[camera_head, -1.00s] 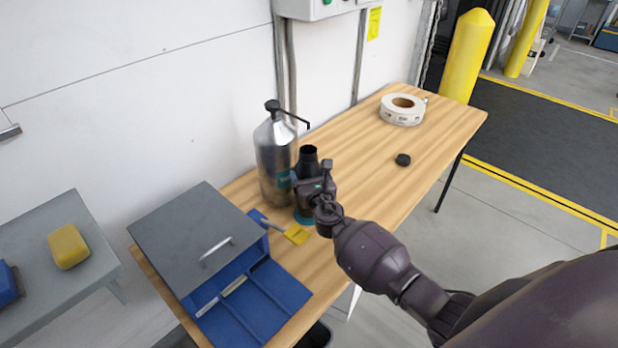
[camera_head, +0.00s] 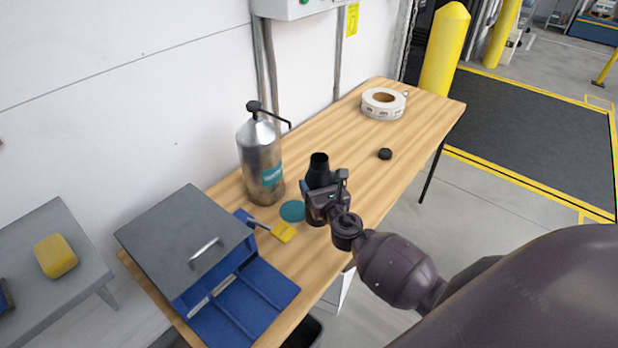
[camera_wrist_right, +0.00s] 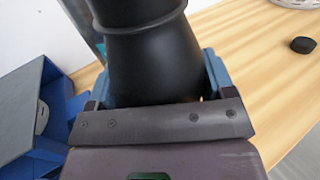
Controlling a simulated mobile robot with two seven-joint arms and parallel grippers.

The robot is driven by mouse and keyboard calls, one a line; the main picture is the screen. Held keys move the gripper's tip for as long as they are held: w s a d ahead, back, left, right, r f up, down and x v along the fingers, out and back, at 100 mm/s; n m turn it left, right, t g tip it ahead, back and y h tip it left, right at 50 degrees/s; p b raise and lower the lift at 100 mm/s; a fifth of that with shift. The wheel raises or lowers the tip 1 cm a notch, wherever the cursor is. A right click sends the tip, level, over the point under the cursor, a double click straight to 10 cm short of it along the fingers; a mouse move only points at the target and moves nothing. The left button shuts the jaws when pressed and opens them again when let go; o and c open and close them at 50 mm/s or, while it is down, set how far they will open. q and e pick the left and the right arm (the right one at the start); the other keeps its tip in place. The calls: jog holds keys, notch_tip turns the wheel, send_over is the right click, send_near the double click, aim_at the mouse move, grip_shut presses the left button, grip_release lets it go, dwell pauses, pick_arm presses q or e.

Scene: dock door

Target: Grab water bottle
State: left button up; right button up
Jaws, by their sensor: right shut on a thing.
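The black water bottle (camera_head: 319,170) has an open neck and stands upright in my right gripper (camera_head: 320,188). The right gripper is shut on its body, with a finger on each side. In the right wrist view the bottle (camera_wrist_right: 150,55) fills the space between the fingers, and its top is out of frame. The bottle is to the right of a round teal mat (camera_head: 292,211), which is bare. The gripper hides the bottle's lower part, so I cannot tell how high its base is. My left gripper is not in view.
A metal pump canister (camera_head: 260,165) stands left of the bottle. A small black cap (camera_head: 385,154) and a tape roll (camera_head: 384,103) lie farther back on the wooden table (camera_head: 345,130).

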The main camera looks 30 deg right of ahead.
jog(key=s+d, duration=0.3)
jog(key=s, duration=0.5)
jog(key=shift+b, duration=0.3)
jog(key=shift+s, duration=0.1)
dwell(1.8)
